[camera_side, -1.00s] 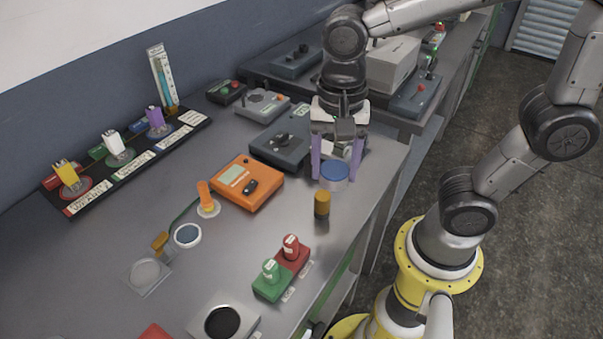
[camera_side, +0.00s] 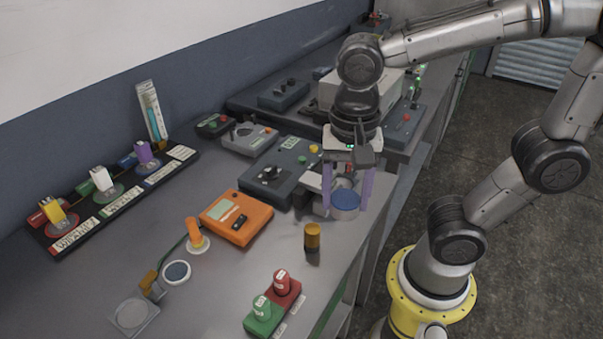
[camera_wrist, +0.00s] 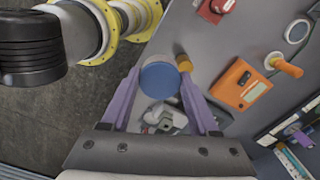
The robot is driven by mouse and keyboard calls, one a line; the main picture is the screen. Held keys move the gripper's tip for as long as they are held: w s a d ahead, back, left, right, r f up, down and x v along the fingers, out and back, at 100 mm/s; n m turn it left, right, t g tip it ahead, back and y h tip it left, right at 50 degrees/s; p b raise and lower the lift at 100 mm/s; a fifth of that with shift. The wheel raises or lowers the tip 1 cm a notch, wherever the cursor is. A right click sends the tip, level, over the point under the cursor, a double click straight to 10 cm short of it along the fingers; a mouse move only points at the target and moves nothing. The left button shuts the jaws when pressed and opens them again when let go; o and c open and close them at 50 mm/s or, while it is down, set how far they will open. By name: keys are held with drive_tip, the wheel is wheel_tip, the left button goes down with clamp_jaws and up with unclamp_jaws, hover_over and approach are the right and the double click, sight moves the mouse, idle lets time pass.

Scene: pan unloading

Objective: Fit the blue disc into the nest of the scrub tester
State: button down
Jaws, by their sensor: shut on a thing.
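The blue disc (camera_side: 344,199) has a blue top and a pale grey side. My gripper (camera_side: 345,208), with two purple fingers, is shut on it from both sides. The disc looks level and is near the right edge of the bench; I cannot tell its height above it. In the wrist view the disc (camera_wrist: 160,79) sits between the fingertips of my gripper (camera_wrist: 160,75). A light grey mechanism (camera_wrist: 165,117) shows below it there, partly hidden by the fingers. It may be the scrub tester, but I cannot make out a nest.
A dark grey dial box (camera_side: 279,172) stands just left of my gripper. An orange meter (camera_side: 236,218) and a brown cylinder (camera_side: 312,237) are nearer the front. A red and green block (camera_side: 272,304) is at the front. Bare bench lies around the cylinder.

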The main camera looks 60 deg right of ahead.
drive_tip(key=shift+r, duration=0.1)
drive_tip(key=r, duration=0.5)
drive_tip(key=shift+w+d, duration=0.25)
drive_tip(key=shift+w, duration=0.1)
drive_tip(key=w+d+m, duration=0.4)
drive_tip(key=d, duration=0.6)
drive_tip(key=w+d+m, duration=0.4)
drive_tip(key=d+m, duration=0.1)
drive_tip(key=d, duration=0.5)
drive_tip(key=f, duration=0.7)
drive_tip(key=a+f, duration=0.1)
drive_tip(key=f, duration=0.3)
drive_tip(key=shift+f, duration=0.35)
drive_tip(key=shift+w+d+f, duration=0.1)
drive_tip(key=shift+f, duration=2.4)
drive_tip(key=shift+f, duration=0.55)
drive_tip(key=shift+c, duration=0.3)
unclamp_jaws()
